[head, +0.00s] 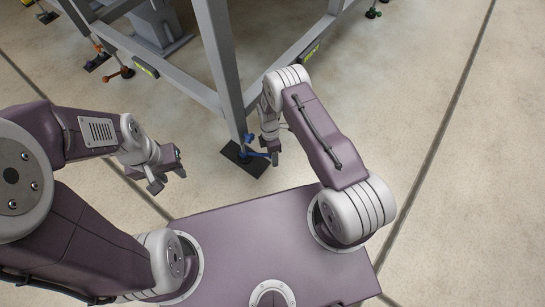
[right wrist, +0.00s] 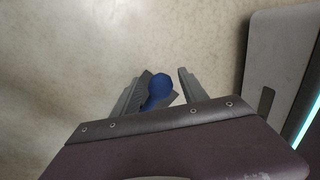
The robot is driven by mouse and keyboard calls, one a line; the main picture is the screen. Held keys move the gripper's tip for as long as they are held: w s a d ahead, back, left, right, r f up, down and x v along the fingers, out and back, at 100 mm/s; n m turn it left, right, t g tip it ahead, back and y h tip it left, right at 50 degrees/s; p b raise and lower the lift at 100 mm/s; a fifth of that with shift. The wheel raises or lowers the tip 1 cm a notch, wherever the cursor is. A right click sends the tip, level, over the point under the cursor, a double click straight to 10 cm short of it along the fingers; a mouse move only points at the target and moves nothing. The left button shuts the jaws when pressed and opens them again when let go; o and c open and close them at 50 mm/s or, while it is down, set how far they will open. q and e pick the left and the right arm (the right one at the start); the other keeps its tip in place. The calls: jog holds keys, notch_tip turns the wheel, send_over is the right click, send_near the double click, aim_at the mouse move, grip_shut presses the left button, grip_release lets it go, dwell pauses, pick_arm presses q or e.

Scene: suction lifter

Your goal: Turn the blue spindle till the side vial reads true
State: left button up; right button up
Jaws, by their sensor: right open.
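The blue spindle (head: 248,139) stands at the foot of the nearest grey frame leg, above a dark floor pad (head: 243,158). My right gripper (head: 270,152) is down beside it, partly hidden by its own wrist. In the right wrist view the blue end of the spindle (right wrist: 158,88) shows between the two open fingers (right wrist: 160,92), nearer the left one; contact cannot be told. My left gripper (head: 168,180) is open and empty, off to the left above the floor. Yellow-green vials sit on the lower rails, one on the right (head: 310,52) and one on the left (head: 146,69); their bubbles are too small to read.
The grey frame leg (head: 220,60) and its lower rails stand close in front of my right gripper. The floor right of the frame is clear.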

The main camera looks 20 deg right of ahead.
jog(key=shift+r, duration=0.15)
grip_shut()
dwell(1.2)
